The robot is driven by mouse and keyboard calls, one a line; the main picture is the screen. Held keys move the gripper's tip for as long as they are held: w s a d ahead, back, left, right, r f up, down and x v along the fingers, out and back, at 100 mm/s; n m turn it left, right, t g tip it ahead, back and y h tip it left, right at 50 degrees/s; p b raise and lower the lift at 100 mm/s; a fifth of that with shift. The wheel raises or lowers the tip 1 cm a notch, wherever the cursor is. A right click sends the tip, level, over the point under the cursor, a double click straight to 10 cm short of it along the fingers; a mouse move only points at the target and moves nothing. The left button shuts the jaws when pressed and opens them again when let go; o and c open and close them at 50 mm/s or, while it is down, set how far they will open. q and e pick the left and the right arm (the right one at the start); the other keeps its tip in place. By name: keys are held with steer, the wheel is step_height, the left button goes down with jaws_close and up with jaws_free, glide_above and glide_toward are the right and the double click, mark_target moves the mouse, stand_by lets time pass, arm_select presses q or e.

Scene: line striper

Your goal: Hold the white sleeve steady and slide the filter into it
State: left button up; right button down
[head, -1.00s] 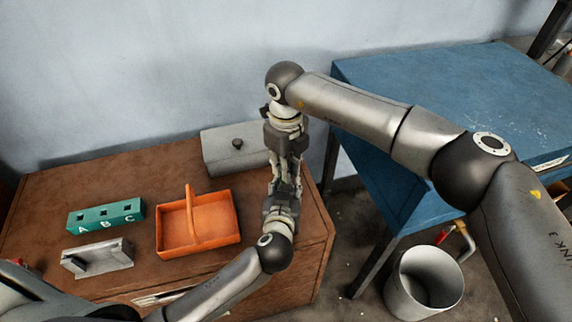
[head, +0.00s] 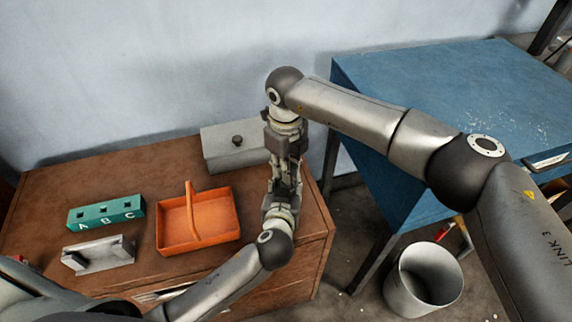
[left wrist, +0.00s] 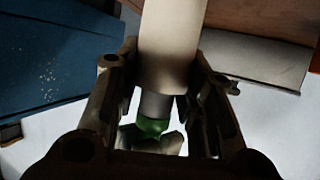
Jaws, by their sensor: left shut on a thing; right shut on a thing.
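In the left wrist view, the white sleeve (left wrist: 170,50) is a pale cylinder between the fingers of my left gripper (left wrist: 165,70), which is shut on it. A narrower grey cylinder with a green end, seemingly the filter (left wrist: 154,108), shows at the sleeve's near end, in line with it. I cannot tell how deep it sits. In the head view, my right gripper (head: 286,163) points down and my left gripper (head: 282,190) faces it from below, above the brown cabinet's right side. The right is shut on a part hidden among the fingers.
The brown cabinet (head: 110,180) carries an orange tray with handle (head: 225,213), a teal block marked A B C (head: 106,213), a grey fixture (head: 98,254) and a grey box with a knob (head: 225,150). A blue table (head: 440,90) and white bin (head: 425,275) stand right.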

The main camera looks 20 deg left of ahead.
steer(key=shift+s+f, duration=0.1)
steer(key=shift+f, duration=0.8)
stand_by(3.2)
steer(key=shift+r, duration=0.4)
stand_by(0.5)
steer(key=shift+f, duration=0.4)
stand_by(1.8)
steer(key=shift+r, duration=0.4)
stand_by(0.4)
